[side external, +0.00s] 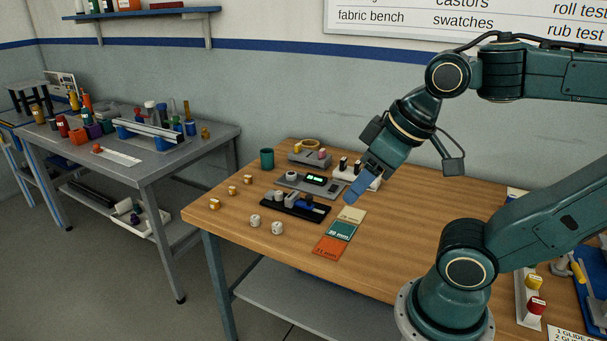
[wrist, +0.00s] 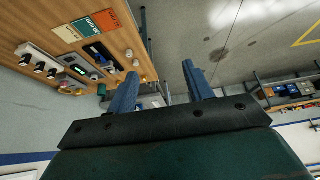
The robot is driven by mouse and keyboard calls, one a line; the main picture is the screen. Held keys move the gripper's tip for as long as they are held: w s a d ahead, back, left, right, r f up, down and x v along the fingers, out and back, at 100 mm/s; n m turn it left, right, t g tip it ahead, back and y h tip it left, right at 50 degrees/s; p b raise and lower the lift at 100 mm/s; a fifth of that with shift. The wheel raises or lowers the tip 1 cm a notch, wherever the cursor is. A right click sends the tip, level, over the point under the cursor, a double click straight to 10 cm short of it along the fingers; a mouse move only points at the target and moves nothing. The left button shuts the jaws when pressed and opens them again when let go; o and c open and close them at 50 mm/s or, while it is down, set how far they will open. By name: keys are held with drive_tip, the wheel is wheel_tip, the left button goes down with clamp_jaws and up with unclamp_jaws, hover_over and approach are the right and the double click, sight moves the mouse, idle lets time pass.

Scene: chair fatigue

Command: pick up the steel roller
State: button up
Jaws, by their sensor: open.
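I cannot tell for certain which piece is the steel roller. Two small pale grey-white cylinders, one at the left (side external: 254,220) and one at the right (side external: 277,227), stand near the table's front edge. A black tray (side external: 310,213) behind them holds a blue part and small grey pieces too small to tell. My gripper (side external: 354,192) has blue fingers and hangs above the table, over the area behind the cream card (side external: 352,214). In the wrist view its two fingers (wrist: 160,68) are apart with nothing between them.
Several brass-coloured cylinders (side external: 232,190) stand along the left edge. A grey device (side external: 290,178) with a green display, a teal mug (side external: 266,158) and a white rack (side external: 362,179) stand behind. Teal and orange (side external: 329,248) cards lie in front. A cluttered grey bench (side external: 210,138) is at left.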

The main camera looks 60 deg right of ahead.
drive_tip(key=shift+w, duration=0.1)
drive_tip(key=w+d+f+m, duration=0.1)
drive_tip(key=w+d+m, duration=0.5)
drive_tip(key=w+m, duration=0.35)
drive_tip(key=w+d+f+m, duration=0.1)
drive_tip(key=w+d+m, duration=0.4)
drive_tip(key=w+m, duration=0.45)
drive_tip(key=w+d+f+m, duration=0.4)
drive_tip(key=d+f+m, duration=0.3)
drive_tip(key=d, duration=0.3)
drive_tip(key=w+d+f+m+y, duration=0.1)
drive_tip(key=w+d+f+m, duration=0.4)
drive_tip(key=d, duration=0.5)
wheel_tip(320, 180, down, 4)
drive_tip(key=m, duration=0.2)
drive_tip(key=shift+w+d+r+m, duration=0.15)
drive_tip(key=shift+d+m, duration=0.1)
drive_tip(key=shift+m, duration=0.15)
hover_over(280, 193)
drive_tip(key=s, duration=0.3)
drive_tip(key=shift+d+f, duration=0.15)
drive_tip(key=shift+f, duration=1.75)
drive_tip(key=shift+d+f, duration=0.1)
drive_tip(key=shift+f, duration=1.75)
drive_tip(key=shift+f, duration=0.1)
